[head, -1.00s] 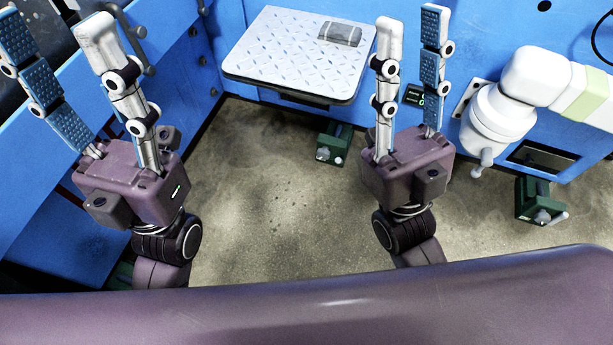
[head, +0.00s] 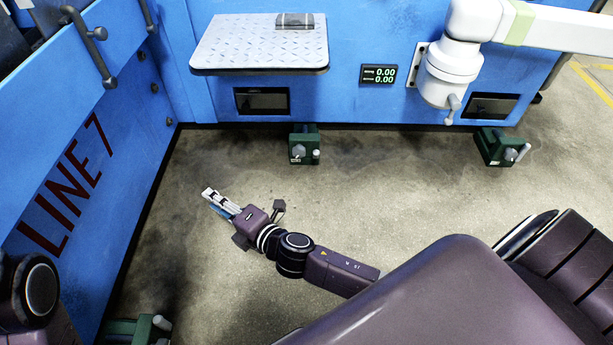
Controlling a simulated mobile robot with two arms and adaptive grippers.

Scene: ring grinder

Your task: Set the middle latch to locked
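The middle latch seems to be the dark green block (head: 304,140) on the floor at the foot of the blue wall, below the diamond-plate shelf. A grey knob and a short pale handle show on its front; I cannot tell its setting. Similar green blocks stand at the right (head: 497,146) and, partly cut off, at the bottom left (head: 125,331). My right gripper (head: 210,195) is low over the floor, left of and nearer than the middle block, and apart from it. Its fingers look close together, seen partly edge-on, with nothing visible in them. My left gripper is out of view.
The shelf (head: 255,48) juts from the wall and bears a grey block (head: 295,20). A display (head: 378,75) reads 0.00 twice. A white jointed arm (head: 452,65) hangs at the right. A blue LINE 7 panel (head: 90,130) bounds the left. The floor between is clear.

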